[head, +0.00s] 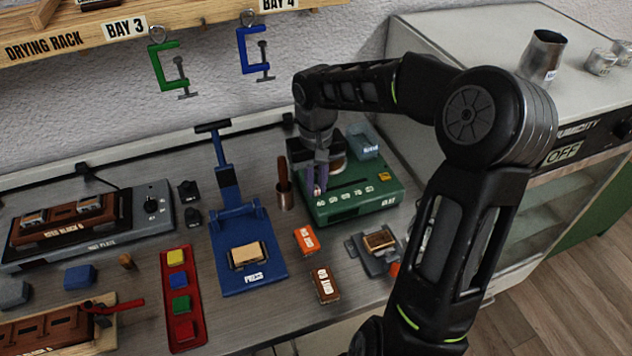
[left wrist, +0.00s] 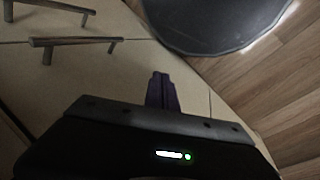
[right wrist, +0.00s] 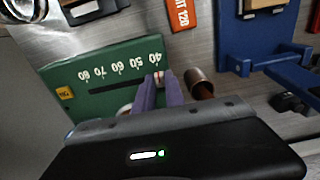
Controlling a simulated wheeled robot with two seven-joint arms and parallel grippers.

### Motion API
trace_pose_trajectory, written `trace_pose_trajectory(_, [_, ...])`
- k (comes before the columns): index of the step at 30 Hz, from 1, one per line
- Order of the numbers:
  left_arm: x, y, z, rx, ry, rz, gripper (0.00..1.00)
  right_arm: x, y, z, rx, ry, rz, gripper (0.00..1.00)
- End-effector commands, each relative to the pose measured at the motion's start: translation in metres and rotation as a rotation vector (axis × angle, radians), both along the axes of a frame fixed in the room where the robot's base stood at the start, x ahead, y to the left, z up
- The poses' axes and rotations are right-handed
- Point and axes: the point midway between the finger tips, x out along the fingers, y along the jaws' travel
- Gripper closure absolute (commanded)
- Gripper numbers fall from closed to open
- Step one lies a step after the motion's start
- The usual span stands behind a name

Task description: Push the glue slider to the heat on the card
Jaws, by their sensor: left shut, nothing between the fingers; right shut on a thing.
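The green glue unit (head: 352,205) has a slot with a scale from 40 to 80; it also shows in the right wrist view (right wrist: 75,80). My right gripper (head: 318,188) is over the low end of the slot. In the right wrist view its purple fingers (right wrist: 159,88) are shut on the slider knob (right wrist: 159,75), mostly hidden, beside the 40 mark. An orange card (head: 306,240) lies in front of the unit; in the right wrist view it reads "...AT 120" (right wrist: 179,14). My left gripper (left wrist: 162,88) is shut and empty, away from the bench top, near drawer handles.
A blue press (head: 250,270) is further left. A brown labelled block (head: 324,285) and a grey fixture (head: 377,250) sit in front. A clear blue container (head: 363,142) is behind.

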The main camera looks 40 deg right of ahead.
Motion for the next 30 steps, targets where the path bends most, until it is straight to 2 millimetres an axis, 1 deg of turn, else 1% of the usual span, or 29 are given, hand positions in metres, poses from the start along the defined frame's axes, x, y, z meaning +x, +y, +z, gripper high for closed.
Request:
trace_pose_trajectory(7, [0.0, 0.0, 0.0, 0.0, 0.0, 0.0, 1.0, 0.0, -0.002, 0.001, 0.0, -0.001, -0.001, 1.0])
trace_pose_trajectory(12, [0.0, 0.0, 0.002, 0.0, 0.0, 0.0, 1.0, -0.006, -0.022, 0.001, -0.002, 0.0, -0.002, 1.0])
trace_pose_trajectory(15, [0.0, 0.0, 0.002, 0.001, 0.001, 0.001, 1.0, -0.009, -0.029, 0.001, 0.0, -0.001, 0.0, 1.0])
trace_pose_trajectory(22, [0.0, 0.0, 0.002, 0.001, 0.001, 0.001, 1.0, -0.009, -0.029, 0.0, 0.0, -0.001, 0.001, 1.0])
trace_pose_trajectory(23, [0.0, 0.0, 0.002, 0.001, 0.001, 0.001, 1.0, -0.009, -0.029, 0.0, 0.0, -0.001, 0.001, 0.83])
trace_pose_trajectory(30, [0.0, 0.0, 0.002, 0.001, 0.001, 0.001, 1.0, -0.009, -0.029, 0.0, 0.0, -0.001, 0.0, 0.64])
